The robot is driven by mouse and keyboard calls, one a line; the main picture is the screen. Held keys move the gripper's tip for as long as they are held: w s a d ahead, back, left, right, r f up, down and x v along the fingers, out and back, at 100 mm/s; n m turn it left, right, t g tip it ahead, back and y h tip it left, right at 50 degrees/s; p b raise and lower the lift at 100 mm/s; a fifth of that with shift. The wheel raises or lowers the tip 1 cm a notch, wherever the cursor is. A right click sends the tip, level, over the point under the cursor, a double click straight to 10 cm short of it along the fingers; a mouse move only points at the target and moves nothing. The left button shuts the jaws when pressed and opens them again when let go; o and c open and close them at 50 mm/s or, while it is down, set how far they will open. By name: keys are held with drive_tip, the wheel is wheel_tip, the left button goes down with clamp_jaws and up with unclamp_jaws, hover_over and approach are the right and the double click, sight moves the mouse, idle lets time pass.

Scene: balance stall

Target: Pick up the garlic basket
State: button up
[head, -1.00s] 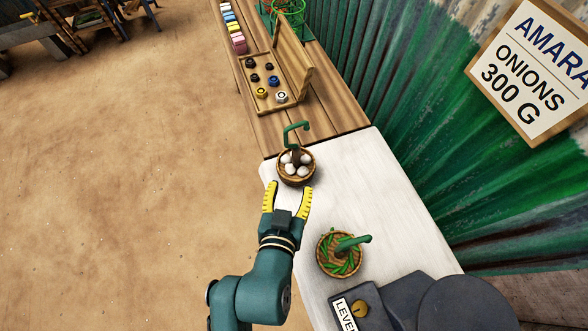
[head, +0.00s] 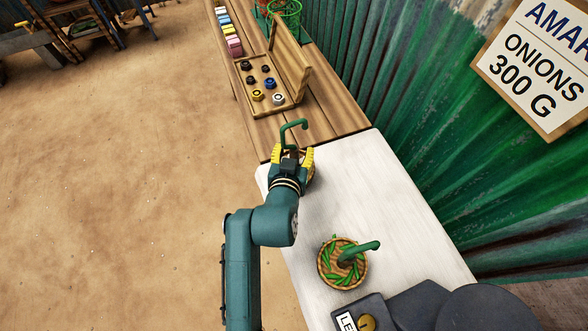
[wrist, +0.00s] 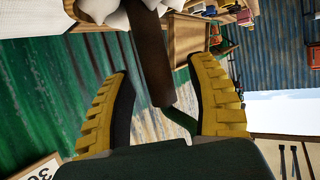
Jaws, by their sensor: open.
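The garlic basket (head: 310,174) stands at the far end of the white counter, mostly hidden behind my gripper in the head view. Its green hooked handle (head: 292,126) rises above my gripper. My gripper (head: 292,155) is open, with its yellow fingers at the basket. In the wrist view, the basket's dark brown post (wrist: 152,62) runs between the two open fingers (wrist: 158,72), with gaps visible at both sides. White garlic bulbs (wrist: 112,16) show at the top of that view. Part of the green hook (wrist: 182,121) shows below the post.
A second basket with green pods (head: 330,272) and a green handle stands nearer on the white counter (head: 390,225). A wooden tray of weights (head: 285,108) lies beyond on the wooden counter. A dark scale (head: 400,315) is at the near end. A green corrugated wall borders the right.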

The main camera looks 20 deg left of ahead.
drive_tip(key=shift+c, duration=0.4)
clamp_jaws()
